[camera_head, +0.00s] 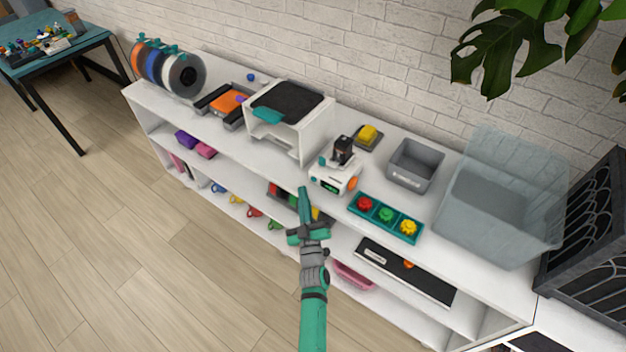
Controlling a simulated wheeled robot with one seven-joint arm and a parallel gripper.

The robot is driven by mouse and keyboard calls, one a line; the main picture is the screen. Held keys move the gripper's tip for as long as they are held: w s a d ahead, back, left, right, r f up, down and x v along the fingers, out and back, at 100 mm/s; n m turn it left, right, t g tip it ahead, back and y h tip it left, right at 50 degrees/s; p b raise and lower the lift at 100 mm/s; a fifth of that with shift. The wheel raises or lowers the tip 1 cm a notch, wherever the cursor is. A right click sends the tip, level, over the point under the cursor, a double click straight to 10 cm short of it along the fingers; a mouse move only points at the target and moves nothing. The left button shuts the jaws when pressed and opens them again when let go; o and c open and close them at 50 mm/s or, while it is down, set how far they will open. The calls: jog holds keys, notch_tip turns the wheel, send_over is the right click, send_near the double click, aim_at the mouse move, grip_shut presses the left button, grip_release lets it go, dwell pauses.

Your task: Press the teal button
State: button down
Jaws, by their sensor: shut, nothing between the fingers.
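A small white device (330,181) with a dark display and an orange knob (352,183) stands on the shelf top. A small teal patch (323,161) shows at its upper left; it is too small to tell whether this is the teal button. A teal panel (383,231) to its right carries a red button (365,203), a green button (386,214) and a yellow button (408,227). My gripper (304,190) is shut and empty, its tip appearing just left of the white device in the picture. The gap between them cannot be judged.
A white open-fronted box (309,139) with a teal handle stands behind left. A black block (343,150) sits on the white device. A yellow block (367,133), a grey bin (416,165) and a large clear bin (470,242) stand behind and to the right. Spools stand far left.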

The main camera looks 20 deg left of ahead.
aim_at(310, 194)
jog(key=shift+w+d, duration=0.45)
jog(key=shift+w, duration=0.3)
jog(key=shift+w+a, duration=0.1)
jog(key=shift+w, duration=0.1)
jog(key=shift+w+d, duration=0.15)
jog(key=shift+d, duration=0.05)
dwell(0.4)
jog(key=shift+a, duration=0.2)
jog(key=shift+d, duration=0.1)
dwell(0.5)
jog(key=shift+w+d, duration=0.15)
jog(key=shift+w, duration=0.25)
jog(key=shift+d, duration=0.1)
jog(key=shift+w+f, duration=0.1)
jog(key=shift+w, duration=0.05)
dwell(0.6)
